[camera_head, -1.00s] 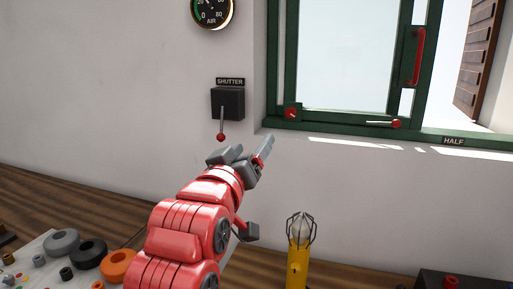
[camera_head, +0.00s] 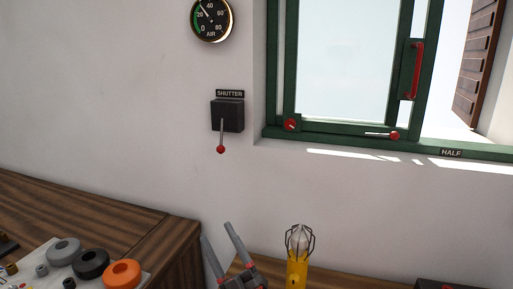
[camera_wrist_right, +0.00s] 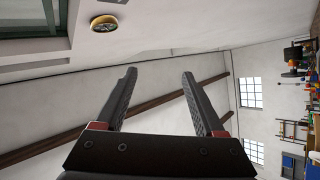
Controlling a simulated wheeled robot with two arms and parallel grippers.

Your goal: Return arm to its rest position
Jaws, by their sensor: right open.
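My right gripper (camera_head: 219,240) is at the bottom middle of the head view, its two grey fingers pointing up and apart. It is open and empty; the right wrist view also shows the parted fingers (camera_wrist_right: 158,75) with nothing between them. Most of the right arm is below the head view. The gripper is below the shutter lever box (camera_head: 227,115) and apart from it. The lever's red knob (camera_head: 221,149) hangs downward. My left gripper is not in view.
A yellow caged lamp (camera_head: 297,265) stands close to the right of the gripper. A wooden bench (camera_head: 100,215) at left holds a panel with grey, black and orange rings (camera_head: 122,274). A green window frame (camera_head: 340,127) with red-knobbed handles is at upper right. An air gauge (camera_head: 212,19) hangs above.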

